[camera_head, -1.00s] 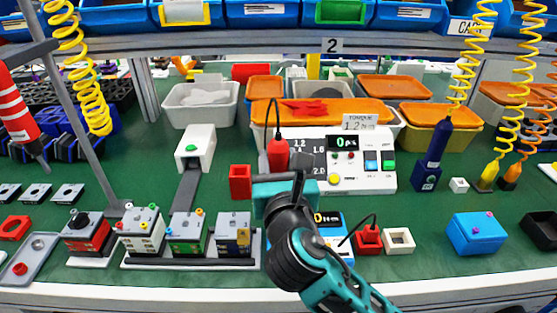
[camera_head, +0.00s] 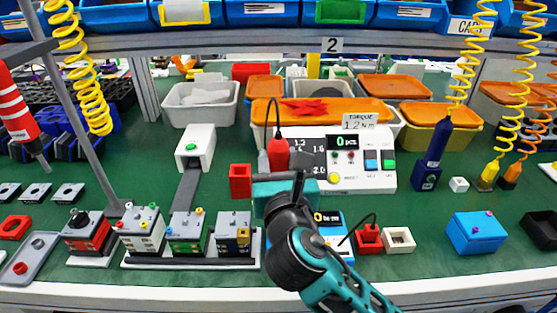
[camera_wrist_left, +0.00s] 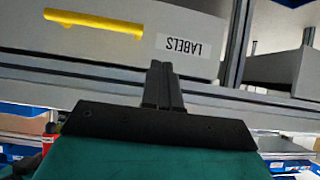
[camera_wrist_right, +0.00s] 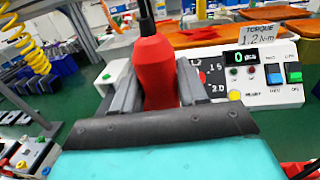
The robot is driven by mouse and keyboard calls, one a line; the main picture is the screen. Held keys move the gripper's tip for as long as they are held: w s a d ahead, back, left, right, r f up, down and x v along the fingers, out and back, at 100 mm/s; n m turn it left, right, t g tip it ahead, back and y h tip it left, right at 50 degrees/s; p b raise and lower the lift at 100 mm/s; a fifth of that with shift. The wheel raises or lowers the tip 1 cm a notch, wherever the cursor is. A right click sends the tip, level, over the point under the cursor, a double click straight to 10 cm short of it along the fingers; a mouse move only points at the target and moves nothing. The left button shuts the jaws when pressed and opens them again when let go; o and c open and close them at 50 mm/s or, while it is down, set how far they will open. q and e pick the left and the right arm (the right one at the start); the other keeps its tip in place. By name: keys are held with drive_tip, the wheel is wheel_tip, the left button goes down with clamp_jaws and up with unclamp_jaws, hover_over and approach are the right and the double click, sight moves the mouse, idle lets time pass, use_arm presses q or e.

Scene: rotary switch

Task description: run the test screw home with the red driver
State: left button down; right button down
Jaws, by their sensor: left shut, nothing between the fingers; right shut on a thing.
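The red driver (camera_head: 278,152) is upright in my right gripper (camera_head: 284,172), with a black cable at its top. In the right wrist view the driver (camera_wrist_right: 155,72) sits between the two grey fingers of my right gripper (camera_wrist_right: 152,85). The driver's tip is hidden. A blue unit with a small display (camera_head: 330,218) stands just beyond my right wrist, partly covered by it. I cannot make out the test screw. My left gripper (camera_wrist_left: 163,85) is shut and empty in the left wrist view, facing a drawer marked LABELS; it is outside the head view.
An open red block (camera_head: 240,181) stands left of the driver. Behind is a white control panel (camera_head: 376,180) reading 0 pcs, with a torque sign (camera_head: 362,120). Several switch units stand on a rail (camera_head: 190,262) at front left.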

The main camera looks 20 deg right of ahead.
sight(279, 143)
drive_tip(key=shift+r+p, duration=0.25)
drive_tip(key=shift+p, duration=0.1)
drive_tip(key=shift+r+p, duration=0.65)
drive_tip(key=shift+p, duration=0.2)
drive_tip(key=shift+r+p, duration=0.35)
drive_tip(key=shift+p, duration=0.05)
drive_tip(key=shift+r+p, duration=0.4)
drive_tip(key=shift+p, duration=0.15)
drive_tip(key=shift+r+p, duration=0.6)
drive_tip(key=shift+p, duration=0.2)
use_arm(q)
drive_tip(key=shift+y, duration=0.4)
drive_tip(key=r, duration=0.1)
drive_tip(key=a+r, duration=0.1)
drive_tip(key=s+r, duration=0.1)
drive_tip(key=r, duration=0.1)
drive_tip(key=shift+a, duration=0.2)
